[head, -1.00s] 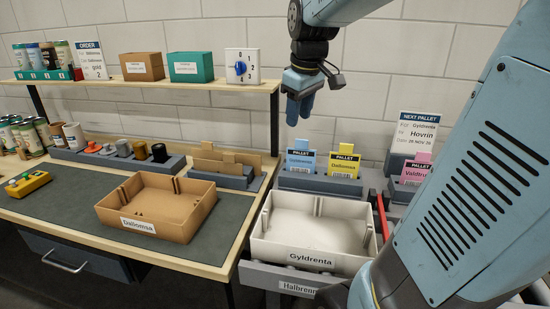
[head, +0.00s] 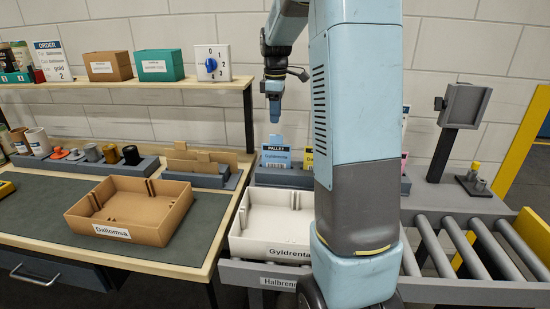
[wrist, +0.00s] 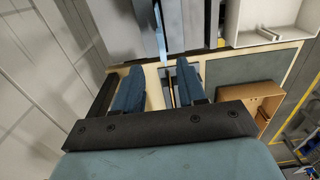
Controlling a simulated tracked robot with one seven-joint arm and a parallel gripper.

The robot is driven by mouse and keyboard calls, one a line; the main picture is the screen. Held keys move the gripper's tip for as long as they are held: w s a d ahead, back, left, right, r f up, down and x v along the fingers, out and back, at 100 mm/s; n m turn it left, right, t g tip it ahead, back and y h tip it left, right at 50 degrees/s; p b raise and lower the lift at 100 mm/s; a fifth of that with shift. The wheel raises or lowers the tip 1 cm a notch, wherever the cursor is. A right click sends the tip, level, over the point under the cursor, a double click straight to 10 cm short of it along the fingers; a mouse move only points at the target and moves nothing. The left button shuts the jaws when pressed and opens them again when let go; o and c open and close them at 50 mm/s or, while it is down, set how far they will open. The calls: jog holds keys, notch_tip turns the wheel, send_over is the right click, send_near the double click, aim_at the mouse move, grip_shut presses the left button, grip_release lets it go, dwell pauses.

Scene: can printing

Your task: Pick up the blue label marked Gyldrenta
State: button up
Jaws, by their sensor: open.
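The blue label (head: 276,157), marked Pallet and Gyldrenta, stands upright in a grey rack behind the white Gyldrenta box (head: 268,247). My gripper (head: 274,108) hangs above the label in the head view, pointing down, apart from it. In the wrist view my gripper (wrist: 158,80) shows two blue fingers spread apart with nothing between them. The blue label shows there as a thin light-blue strip (wrist: 160,36), nearly edge-on, beyond the gap. A yellow label (head: 308,160) beside it is mostly hidden by my arm.
The grey rack (head: 287,180) holds the labels. A shelf (head: 210,86) with a dial box (head: 211,63) ends left of my gripper. A brown Dallomsa box (head: 132,222) sits on the bench. A roller conveyor (head: 470,245) and a grey screen on a post (head: 464,104) stand at right.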

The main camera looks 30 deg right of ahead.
aim_at(276, 144)
notch_tip(276, 144, down, 12)
jog(key=shift+r, duration=0.2)
dwell(0.4)
grip_shut()
dwell(0.3)
